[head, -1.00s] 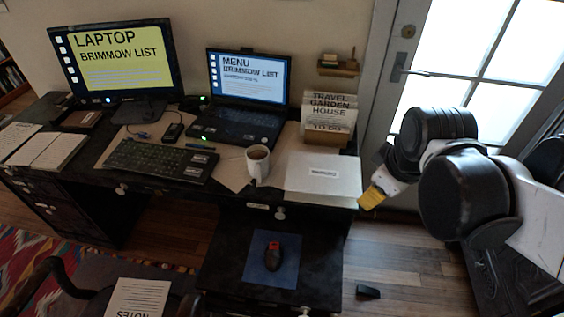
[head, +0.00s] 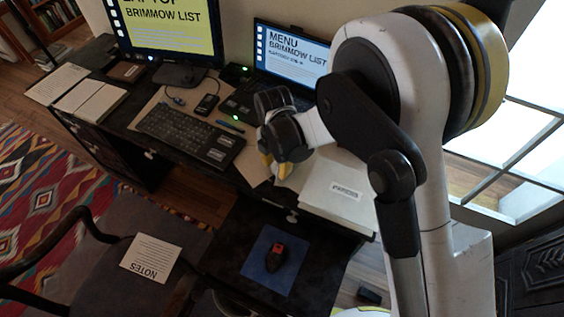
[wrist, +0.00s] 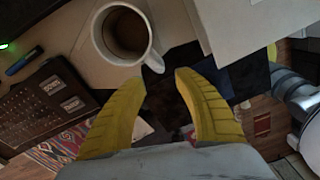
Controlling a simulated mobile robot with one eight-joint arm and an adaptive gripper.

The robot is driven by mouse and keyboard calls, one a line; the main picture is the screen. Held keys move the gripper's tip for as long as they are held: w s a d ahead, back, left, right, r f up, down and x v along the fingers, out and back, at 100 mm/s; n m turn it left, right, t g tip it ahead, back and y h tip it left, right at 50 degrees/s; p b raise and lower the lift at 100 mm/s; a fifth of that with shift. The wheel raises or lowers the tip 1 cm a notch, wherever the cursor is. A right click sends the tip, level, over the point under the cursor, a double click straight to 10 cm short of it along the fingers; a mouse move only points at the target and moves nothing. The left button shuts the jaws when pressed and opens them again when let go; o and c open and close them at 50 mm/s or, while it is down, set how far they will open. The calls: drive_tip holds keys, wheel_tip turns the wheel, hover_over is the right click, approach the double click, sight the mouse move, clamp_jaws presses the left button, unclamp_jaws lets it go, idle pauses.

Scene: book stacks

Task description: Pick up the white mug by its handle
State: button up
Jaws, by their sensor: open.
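The white mug (wrist: 97,33) stands near the top of the wrist view, seen from above, with brown liquid inside. Its handle (wrist: 154,61) points toward my gripper (wrist: 164,77). My gripper's two yellow fingers are apart, with nothing visibly held between them. The left fingertip appears very close to the handle; I cannot tell if they touch. In the head view my gripper (head: 275,168) is over the desk's front edge, and it and the arm hide most or all of the mug.
The keyboard (head: 186,136) lies left of my gripper. A white box or paper stack (head: 335,192) is close on the right. The laptop (head: 290,58) and monitor (head: 165,30) stand behind.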

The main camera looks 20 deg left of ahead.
sight(277, 176)
wheel_tip(277, 176, down, 7)
drive_tip(key=shift+w+d+f+b, duration=0.1)
drive_tip(key=shift+d+f+b, duration=0.05)
drive_tip(key=shift+b, duration=0.95)
clamp_jaws()
